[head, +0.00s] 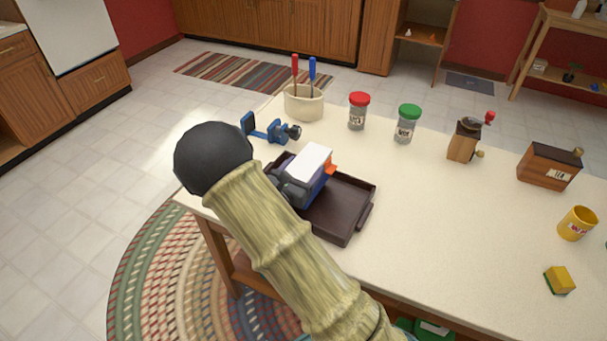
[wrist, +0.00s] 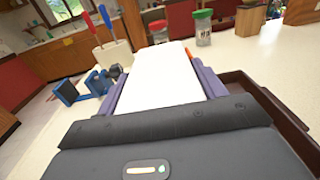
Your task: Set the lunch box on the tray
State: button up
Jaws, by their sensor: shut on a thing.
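The lunch box (head: 313,158) shows a white top and an orange piece at its right end. It also shows in the wrist view (wrist: 165,80), white face toward the camera. My gripper (head: 308,178) is shut on it, with a purple-blue finger along each side in the wrist view (wrist: 162,82). The dark brown tray (head: 345,222) lies on the table near its left front edge. The lunch box is over the tray's upper left part. My gripper hides its underside, so I cannot tell whether it touches the tray.
A blue clamp-like tool (head: 268,131) and a cream crock (head: 303,104) stand behind the tray. A red-lidded jar (head: 358,111), green-lidded jar (head: 407,124), grinder (head: 465,140), wooden box (head: 549,167), yellow mug (head: 577,224) and sponge (head: 560,280) are farther right. Table right of the tray is clear.

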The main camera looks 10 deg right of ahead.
jog(key=shift+f, duration=0.9)
jog(key=shift+f, duration=0.15)
jog(key=o, duration=1.1)
jog(key=shift+a, duration=0.1)
jog(key=shift+s, duration=0.1)
